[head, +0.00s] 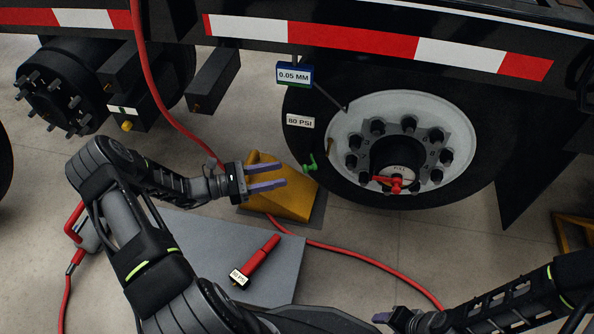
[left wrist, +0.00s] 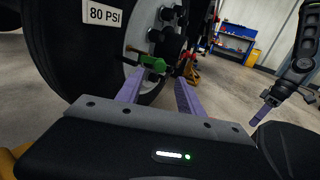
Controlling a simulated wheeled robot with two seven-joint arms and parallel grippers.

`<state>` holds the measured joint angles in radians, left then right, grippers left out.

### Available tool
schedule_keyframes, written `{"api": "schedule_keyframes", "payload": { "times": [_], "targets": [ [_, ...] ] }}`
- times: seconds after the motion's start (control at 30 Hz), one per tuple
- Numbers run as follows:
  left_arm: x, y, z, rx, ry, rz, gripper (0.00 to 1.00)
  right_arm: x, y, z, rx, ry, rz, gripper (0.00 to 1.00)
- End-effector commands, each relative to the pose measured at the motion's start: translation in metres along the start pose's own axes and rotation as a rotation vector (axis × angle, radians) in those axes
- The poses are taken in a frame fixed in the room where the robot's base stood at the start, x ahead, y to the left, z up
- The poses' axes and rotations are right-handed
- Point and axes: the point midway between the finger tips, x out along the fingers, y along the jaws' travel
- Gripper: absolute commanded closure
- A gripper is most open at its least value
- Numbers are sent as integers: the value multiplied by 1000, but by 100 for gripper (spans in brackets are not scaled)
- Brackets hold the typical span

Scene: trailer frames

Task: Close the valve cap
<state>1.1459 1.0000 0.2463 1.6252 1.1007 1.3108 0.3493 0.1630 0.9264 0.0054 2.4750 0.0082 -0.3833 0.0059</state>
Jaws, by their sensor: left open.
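A small green piece with a handle (head: 311,163), which looks like the valve cap, shows beside the wheel's left edge in the head view. I see no contact. My right gripper (head: 382,317) is low in the head view, mostly cut off; one purple finger (left wrist: 262,112) shows in the left wrist view.
A black tyre (head: 300,140) with a white rim (head: 440,110) stands behind; a red handle (head: 395,184) is on its hub. A yellow chock (head: 292,208) sits below my left gripper. A red tool (head: 262,254) lies on a grey board (head: 200,230). A red hose (head: 370,260) crosses the floor.

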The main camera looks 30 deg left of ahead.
Motion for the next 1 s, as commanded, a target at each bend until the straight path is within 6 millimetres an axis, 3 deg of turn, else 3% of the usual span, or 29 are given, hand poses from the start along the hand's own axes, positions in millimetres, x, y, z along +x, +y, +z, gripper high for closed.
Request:
{"api": "schedule_keyframes", "payload": {
  "times": [0.4,0.77,1.0],
  "targets": [
    [58,0,-1,1,0,-1,56,17,5,-1,1,7,0,46],
    [64,0,0,0,1,0,56,17,5,-2,1,9,0,46],
    [64,0,0,0,1,0,76,17,5,-2,1,9,0,46]
  ]
}}
